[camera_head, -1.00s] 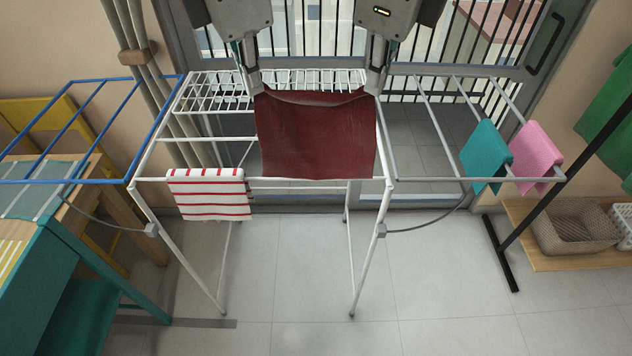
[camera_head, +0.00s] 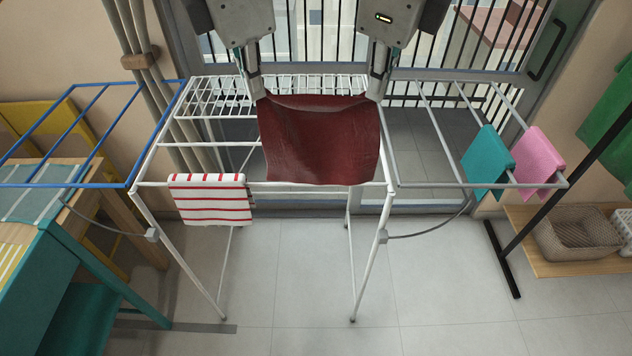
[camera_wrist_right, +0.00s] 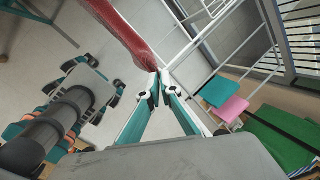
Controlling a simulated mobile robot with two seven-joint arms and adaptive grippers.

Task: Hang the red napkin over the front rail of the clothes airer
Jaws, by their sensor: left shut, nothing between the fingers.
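The dark red napkin (camera_head: 320,140) is spread wide above the middle of the white clothes airer, its top edge sagging slightly. Its lower edge overlaps the front rail (camera_head: 150,184) in the head view; I cannot tell whether they touch. My left gripper (camera_head: 259,95) is shut at the napkin's upper left corner, with no cloth visible between its fingers. My right gripper (camera_head: 375,95) is at the upper right corner. In the right wrist view its fingertips (camera_wrist_right: 159,82) are closed together on the edge of the red napkin (camera_wrist_right: 125,35).
A red-striped white cloth (camera_head: 210,199) hangs on the front rail's left part. Teal (camera_head: 487,163) and pink (camera_head: 538,163) cloths hang on the right wing. The blue left wing (camera_head: 70,186) overlaps a wooden table. A wicker basket (camera_head: 575,235) stands at right. The front floor is clear.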

